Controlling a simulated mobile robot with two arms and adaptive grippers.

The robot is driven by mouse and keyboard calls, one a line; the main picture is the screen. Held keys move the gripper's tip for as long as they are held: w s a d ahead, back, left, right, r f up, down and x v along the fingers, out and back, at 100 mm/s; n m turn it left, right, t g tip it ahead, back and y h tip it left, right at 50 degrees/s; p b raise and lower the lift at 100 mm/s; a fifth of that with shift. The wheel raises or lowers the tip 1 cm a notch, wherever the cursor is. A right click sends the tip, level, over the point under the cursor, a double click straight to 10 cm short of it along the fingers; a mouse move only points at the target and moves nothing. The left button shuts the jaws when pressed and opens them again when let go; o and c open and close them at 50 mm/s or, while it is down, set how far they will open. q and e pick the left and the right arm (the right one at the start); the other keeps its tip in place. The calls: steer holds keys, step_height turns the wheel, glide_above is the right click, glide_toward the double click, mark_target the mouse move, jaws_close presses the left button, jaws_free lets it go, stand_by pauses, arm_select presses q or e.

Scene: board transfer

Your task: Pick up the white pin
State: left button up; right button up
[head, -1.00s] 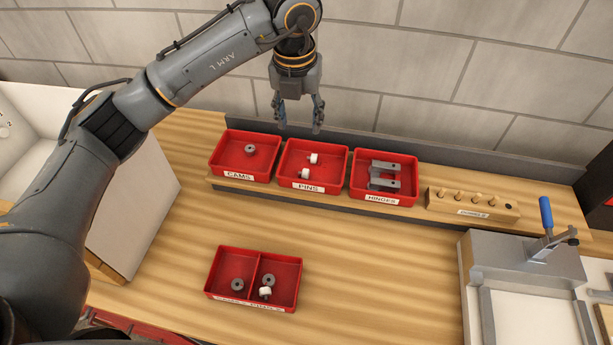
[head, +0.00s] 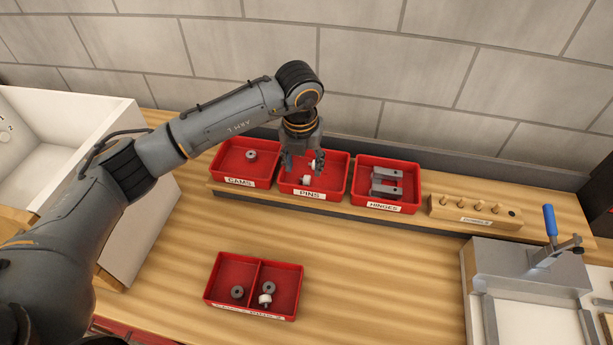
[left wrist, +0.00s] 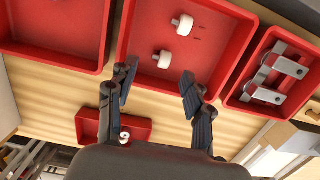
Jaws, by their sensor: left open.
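Two white pins are in the red PINS bin (head: 341,182), the middle of three bins. The nearer white pin (head: 305,181) lies just below the fingers in the head view; the other pin is partly hidden behind a finger. The left wrist view shows both, a nearer pin (left wrist: 163,59) and a farther pin (left wrist: 184,25). My left gripper (head: 302,166) points down over the PINS bin, open and empty. In the left wrist view its fingers (left wrist: 158,77) are spread apart, with the nearer pin beyond the gap. My right gripper is not in view.
A red CAMS bin (head: 227,158) is on the left and a HINGES bin (head: 361,194) on the right. A divided red tray (head: 212,277) in front holds grey cams and another white pin (head: 265,299). A dowel block (head: 470,211) and a blue-handled clamp (head: 549,222) stand right.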

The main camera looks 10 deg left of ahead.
mark_target(305, 177)
arm_select(q)
steer(key=f+p, duration=0.2)
steer(key=f, duration=0.1)
steer(key=shift+w+d+f, duration=0.1)
steer(key=shift+w+f, duration=0.1)
steer(key=shift+f, duration=0.1)
steer(key=shift+w+f, duration=0.1)
steer(key=shift+f, duration=0.35)
steer(key=c, duration=0.8)
steer(key=shift+c, duration=0.2)
steer(key=shift+r, duration=0.1)
